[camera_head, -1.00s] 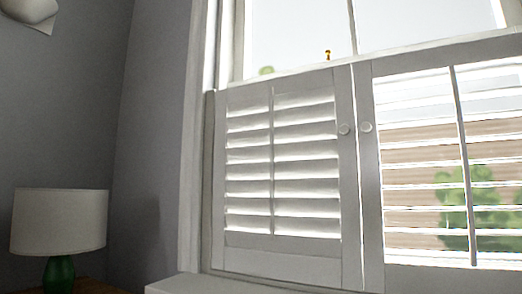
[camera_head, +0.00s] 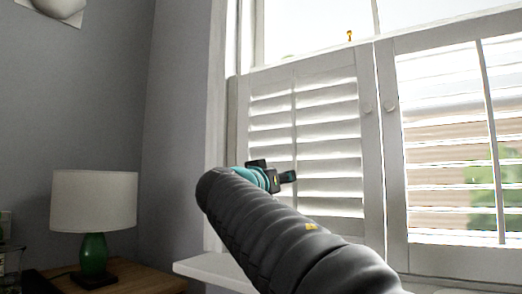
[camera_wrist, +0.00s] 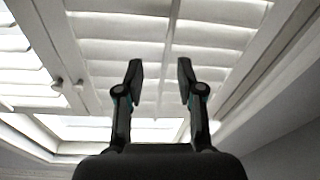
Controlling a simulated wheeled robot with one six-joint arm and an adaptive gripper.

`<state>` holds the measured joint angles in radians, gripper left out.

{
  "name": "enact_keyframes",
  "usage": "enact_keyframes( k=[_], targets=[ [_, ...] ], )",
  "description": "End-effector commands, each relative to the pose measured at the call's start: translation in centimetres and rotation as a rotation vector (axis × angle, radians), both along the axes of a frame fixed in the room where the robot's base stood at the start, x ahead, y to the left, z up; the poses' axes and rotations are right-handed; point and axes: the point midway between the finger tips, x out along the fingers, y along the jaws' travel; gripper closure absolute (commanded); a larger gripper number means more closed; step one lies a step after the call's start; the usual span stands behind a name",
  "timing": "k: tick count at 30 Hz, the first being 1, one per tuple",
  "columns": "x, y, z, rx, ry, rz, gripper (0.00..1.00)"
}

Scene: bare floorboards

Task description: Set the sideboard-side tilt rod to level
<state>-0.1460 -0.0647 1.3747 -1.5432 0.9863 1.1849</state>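The left shutter panel (camera_head: 372,150) stands beside the lamp side of the window. Its white louvers are steeply tilted and nearly closed. My gripper (camera_head: 288,177) is raised in front of this panel's lower half. In the wrist view, which looks upside down, my gripper (camera_wrist: 160,75) is open and empty, with the tilt rod (camera_wrist: 168,50) appearing between the fingers. I cannot tell the remaining distance, and no contact shows.
The right shutter panel (camera_head: 397,200) has louvers open to daylight, with its own rod (camera_head: 487,90). Round knobs (camera_head: 390,106) sit on the meeting stiles. A white sill (camera_head: 200,266) juts out below. A lamp (camera_head: 93,200) stands on a wooden sideboard (camera_head: 150,280) at left.

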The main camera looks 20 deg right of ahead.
Motion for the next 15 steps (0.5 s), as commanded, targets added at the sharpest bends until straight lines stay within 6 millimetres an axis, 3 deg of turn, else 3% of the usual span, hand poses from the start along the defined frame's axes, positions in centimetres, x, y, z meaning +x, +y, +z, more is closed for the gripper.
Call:
enact_keyframes(
  k=[3, 6, 11, 15],
  targets=[
    [1.4, 1.0, 4.2, -0.061, -0.153, -0.013, 0.62],
    [1.7, 1.7, 6.4, -0.094, -0.237, -0.016, 0.62],
    [2.0, 1.8, 8.0, -0.116, -0.288, -0.018, 0.62],
    [2.8, 0.6, 8.8, -0.117, -0.290, -0.021, 0.62]
  ],
)
